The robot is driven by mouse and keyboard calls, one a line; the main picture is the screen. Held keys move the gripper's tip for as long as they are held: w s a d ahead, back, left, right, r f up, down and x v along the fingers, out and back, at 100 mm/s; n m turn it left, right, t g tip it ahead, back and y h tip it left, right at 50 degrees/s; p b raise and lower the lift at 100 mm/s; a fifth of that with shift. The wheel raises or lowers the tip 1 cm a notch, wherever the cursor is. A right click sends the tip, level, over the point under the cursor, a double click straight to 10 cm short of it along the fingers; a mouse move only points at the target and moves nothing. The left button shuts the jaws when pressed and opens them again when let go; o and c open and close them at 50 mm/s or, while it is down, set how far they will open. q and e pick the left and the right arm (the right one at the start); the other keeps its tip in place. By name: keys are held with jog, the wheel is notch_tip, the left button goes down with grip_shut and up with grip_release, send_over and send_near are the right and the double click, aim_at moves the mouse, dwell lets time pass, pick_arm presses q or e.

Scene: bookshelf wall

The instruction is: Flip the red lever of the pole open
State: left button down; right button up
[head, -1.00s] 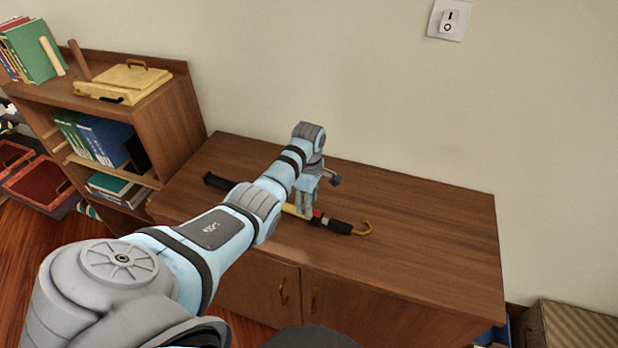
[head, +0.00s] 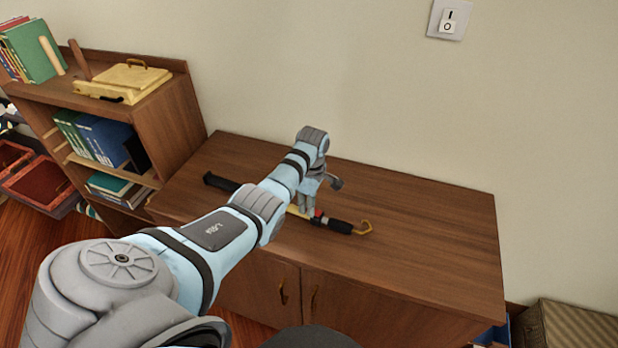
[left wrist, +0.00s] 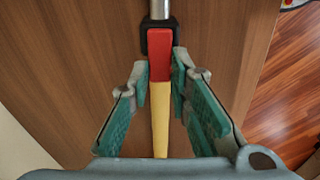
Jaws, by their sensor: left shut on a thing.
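My left gripper (head: 309,208) comes down onto the pole from above. In the head view the gripper partly covers the lever. My right gripper is not in view.
The cabinet top (head: 430,240) is clear to the right of the hook, with a wall behind it. A bookshelf (head: 165,115) with books and a yellow box (head: 120,83) stands at the left. A wall switch (head: 450,20) is at upper right. A woven box (head: 580,325) stands at lower right.

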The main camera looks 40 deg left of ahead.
pick_arm(q)
jog(key=shift+d+r+y+p, duration=0.15)
jog(key=shift+r+y+p, duration=0.15)
jog(key=shift+y, duration=0.2)
jog(key=shift+w+d+r+g+y, duration=0.1)
jog(key=shift+d+g+y, duration=0.25)
jog(key=shift+y, duration=0.35)
jog(key=shift+w+d+g+y, duration=0.1)
jog(key=shift+d+g+y, duration=0.15)
jog(key=shift+y, duration=0.55)
jog(key=y+b, duration=0.2)
jog(key=b, duration=0.2)
jog(key=d+g+y+b, duration=0.1)
jog(key=y+b, duration=0.1)
jog(key=b, duration=0.3)
jog(key=d+y+b, duration=0.1)
jog(key=y+b, duration=0.1)
jog(key=b, duration=0.3)
jog(key=shift+w+d+r+g+y, duration=0.1)
jog(key=shift+w+d+g+y, duration=0.15)
jog(key=shift+w+g+y, duration=0.05)
jog(key=shift+d+r+y+b, duration=0.1)
jog(key=shift+r+y+b, duration=0.2)
jog(key=shift+b, duration=0.7)
jog(key=c, duration=1.5)
grip_release()
